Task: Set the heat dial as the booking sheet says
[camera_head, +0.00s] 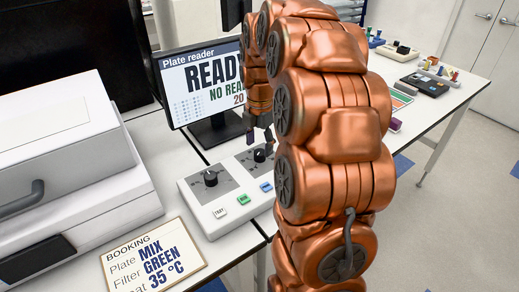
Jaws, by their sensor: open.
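The booking sheet (150,258) lies on the table at the lower left. It reads Plate MIX, Filter GREEN and, on a partly cut-off line, 35 °C. A pale control box (205,206) holds a left black dial (210,178) and a right black dial (260,155). Their scale marks are too small to read, and I cannot tell from labels which one is heat. My gripper (259,136) is open, fingers down, just above the right dial. I cannot tell whether it touches the dial. My copper arm hides the right end of the box.
White, green and blue buttons (243,199) line the box's front edge. A plate reader screen (205,85) stands behind and shows READY. A white machine (60,150) fills the left. Small devices (425,84) lie on the far right table.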

